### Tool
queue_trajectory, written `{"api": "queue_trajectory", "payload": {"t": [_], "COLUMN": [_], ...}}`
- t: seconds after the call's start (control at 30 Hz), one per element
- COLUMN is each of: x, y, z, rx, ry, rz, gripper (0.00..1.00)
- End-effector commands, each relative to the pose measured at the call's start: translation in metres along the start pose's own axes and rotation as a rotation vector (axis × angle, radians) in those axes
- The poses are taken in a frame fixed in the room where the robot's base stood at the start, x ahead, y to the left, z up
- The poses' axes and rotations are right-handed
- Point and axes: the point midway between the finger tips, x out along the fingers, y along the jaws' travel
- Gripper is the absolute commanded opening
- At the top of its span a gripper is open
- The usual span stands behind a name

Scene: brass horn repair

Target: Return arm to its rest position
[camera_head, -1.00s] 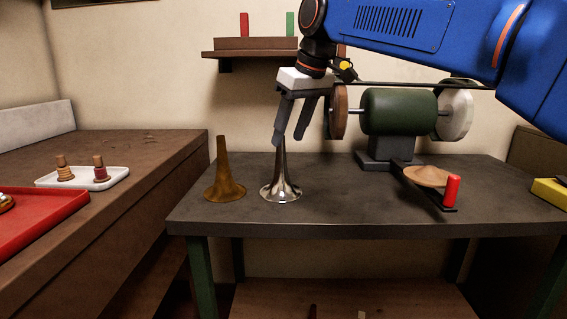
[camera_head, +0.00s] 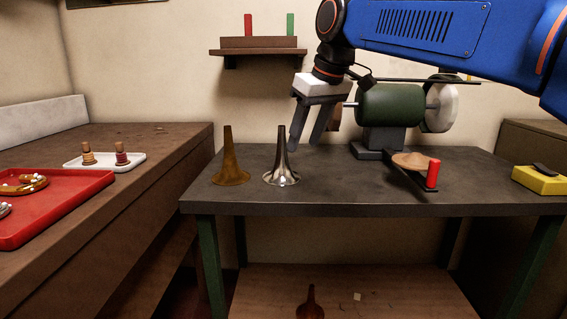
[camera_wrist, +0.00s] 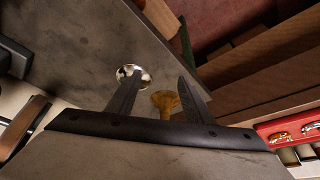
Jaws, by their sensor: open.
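My gripper (camera_head: 306,147) is open and empty, its two dark fingers pointing down beside the upper part of a silver horn bell (camera_head: 281,167), on its right side in the head view. The silver bell stands upright, wide end down, on the dark workbench (camera_head: 340,196). A dull brass bell (camera_head: 229,166) stands upright to its left. In the wrist view, the silver bell (camera_wrist: 131,74) shows near the left finger, and the brass bell (camera_wrist: 165,102) shows between the fingers (camera_wrist: 155,85). Whether a finger touches the silver bell is unclear.
A green buffing machine (camera_head: 390,105) stands at the bench's back, with a red-handled tool rest (camera_head: 432,174) in front. A yellow box (camera_head: 538,181) sits at right. Left, a brown counter holds a red tray (camera_head: 65,212) and a white tray (camera_head: 133,160). A wall shelf (camera_head: 257,50) hangs behind.

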Motion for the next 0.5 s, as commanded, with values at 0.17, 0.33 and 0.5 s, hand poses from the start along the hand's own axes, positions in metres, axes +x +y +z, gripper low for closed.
{"api": "queue_trajectory", "payload": {"t": [0.17, 0.33, 0.5], "x": [0.003, 0.009, 0.023], "y": [0.011, 0.024, 0.037], "z": [0.033, 0.077, 0.147], "rx": [0.050, 0.118, 0.221], "ry": [0.001, 0.002, 0.003], "rz": [0.022, 0.049, 0.093], "gripper": [0.47, 0.47, 0.47]}}
